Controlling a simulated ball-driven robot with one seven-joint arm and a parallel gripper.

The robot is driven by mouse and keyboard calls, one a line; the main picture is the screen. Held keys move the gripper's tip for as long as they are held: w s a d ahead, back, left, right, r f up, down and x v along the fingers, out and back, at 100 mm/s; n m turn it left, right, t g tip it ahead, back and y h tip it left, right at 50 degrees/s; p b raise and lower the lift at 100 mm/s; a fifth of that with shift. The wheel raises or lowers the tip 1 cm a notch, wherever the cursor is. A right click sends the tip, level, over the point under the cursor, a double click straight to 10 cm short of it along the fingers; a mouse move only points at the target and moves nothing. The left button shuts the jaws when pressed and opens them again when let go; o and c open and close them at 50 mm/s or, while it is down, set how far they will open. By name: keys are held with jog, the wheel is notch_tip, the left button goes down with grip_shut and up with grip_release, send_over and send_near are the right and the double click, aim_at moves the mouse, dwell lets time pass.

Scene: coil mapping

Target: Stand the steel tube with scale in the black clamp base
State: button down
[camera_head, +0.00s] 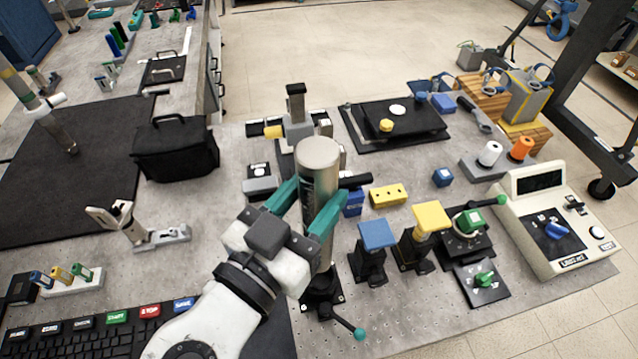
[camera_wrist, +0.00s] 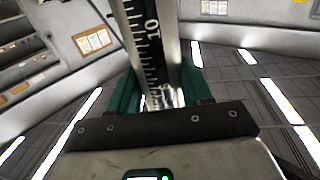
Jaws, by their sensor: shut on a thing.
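The steel tube (camera_head: 319,165) stands about upright, its rounded top high in the head view. My gripper (camera_head: 308,212) has its teal fingers closed around the tube from both sides. The black clamp base (camera_head: 322,292) is directly below the tube, with a teal-knobbed lever pointing to the lower right. The tube's lower end meets the base in the picture, but I cannot tell whether it is seated inside.
Blue-topped (camera_head: 376,236) and yellow-topped (camera_head: 430,217) black stands are right of the base. A green-topped clamp (camera_head: 468,222) and a beige meter box (camera_head: 553,224) stand farther right. A labelled keyboard (camera_head: 100,338) lies lower left. The perforated bench's front right is fairly clear.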

notch_tip(320, 180, down, 10)
jog(key=b, duration=0.7)
dwell(0.5)
jog(key=shift+f+b, duration=0.1)
jog(key=shift+b, duration=0.2)
jog(key=c, duration=0.8)
grip_release()
jog(key=o, duration=0.4)
jog(key=shift+f, duration=0.15)
jog(key=b+v, duration=0.2)
jog(key=v, duration=0.8)
jog(key=shift+s+a, duration=0.15)
jog(key=shift+s, duration=0.25)
